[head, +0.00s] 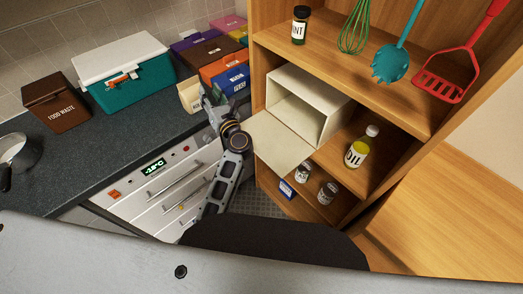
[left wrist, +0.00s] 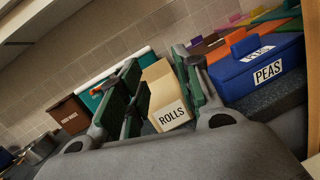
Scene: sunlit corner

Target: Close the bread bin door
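The cream bread bin (head: 325,117) stands on the middle shelf of the wooden cabinet in the head view. Its front is open and its inside looks empty. Its flat cream door (head: 278,142) is swung down and juts out over the shelf edge. My left gripper (head: 213,100) is to the left of the door, above the counter's edge. In the left wrist view my left gripper (left wrist: 158,92) has its fingers apart. A tan ROLLS carton (left wrist: 169,110) shows between and beyond them; I see no grip on it. My right gripper is not in view.
An oil bottle (head: 357,147) stands right of the bin. Jars (head: 327,192) are on the shelf below. Utensils and a mint jar (head: 299,25) are above. The ROLLS carton (head: 189,97), coloured boxes, teal cooler (head: 128,82) and food waste bin (head: 53,102) occupy the counter.

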